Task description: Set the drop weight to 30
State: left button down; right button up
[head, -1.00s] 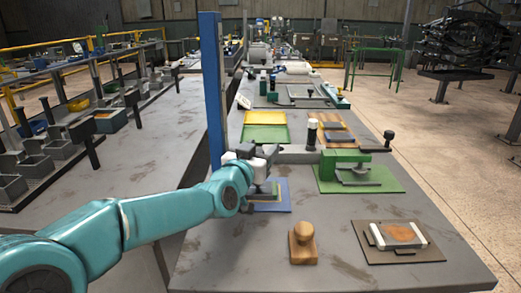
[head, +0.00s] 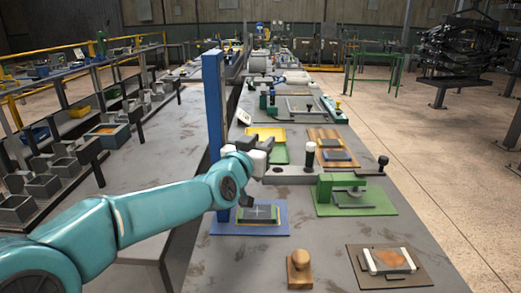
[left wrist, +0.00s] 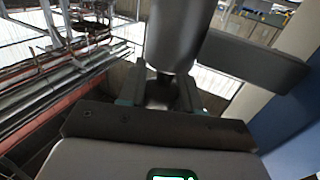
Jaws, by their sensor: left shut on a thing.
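The blue upright post (head: 213,110) stands on the near part of the bench. In the left wrist view its blue face (left wrist: 290,130) is at the right. My left gripper (head: 256,157) is beside the post, above a dark square block (head: 262,214) on a blue board (head: 222,228). In the left wrist view my left gripper (left wrist: 162,95) is shut on a grey cylindrical weight (left wrist: 175,35). A dark grey arm (left wrist: 255,58) runs from the weight towards the post. No height reading for 30 is legible. My right gripper is out of view.
A wooden knob block (head: 299,270) and a brown board with a white-railed tray (head: 388,262) lie in front. A green clamp fixture (head: 350,192) stands at right. A lower bench with racks is at left.

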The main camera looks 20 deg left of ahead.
pick_arm(q)
notch_tip(320, 180, up, 21)
jog(key=p, duration=1.6)
jog(key=shift+f, duration=0.15)
jog(key=c, duration=0.8)
grip_release()
jog(key=s+a+b, duration=0.1)
jog(key=s, duration=1.5)
jog(key=shift+a, duration=0.4)
jog(key=shift+s, duration=0.1)
